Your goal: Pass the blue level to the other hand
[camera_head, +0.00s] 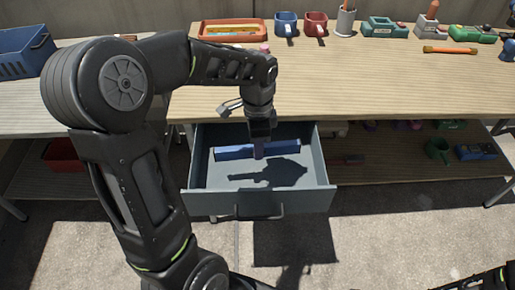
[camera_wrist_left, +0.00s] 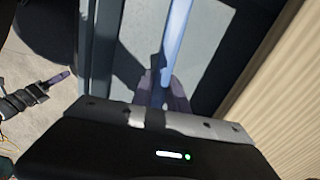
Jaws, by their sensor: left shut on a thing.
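The blue level (camera_head: 232,152) is a long blue bar lying across the view inside the open grey drawer (camera_head: 235,204). My left gripper (camera_head: 259,149) reaches down into the drawer from above and is shut on the level near its middle. A dark shadow falls on the drawer bottom in front of the level, apart from it. In the left wrist view the level (camera_wrist_left: 178,40) runs up from between the fingers. My right gripper (camera_wrist_left: 60,78) shows at the left of that view, off to the side, empty as far as I see; its jaw opening is unclear.
A lower shelf (camera_head: 400,165) is right of the drawer. The floor in front is clear.

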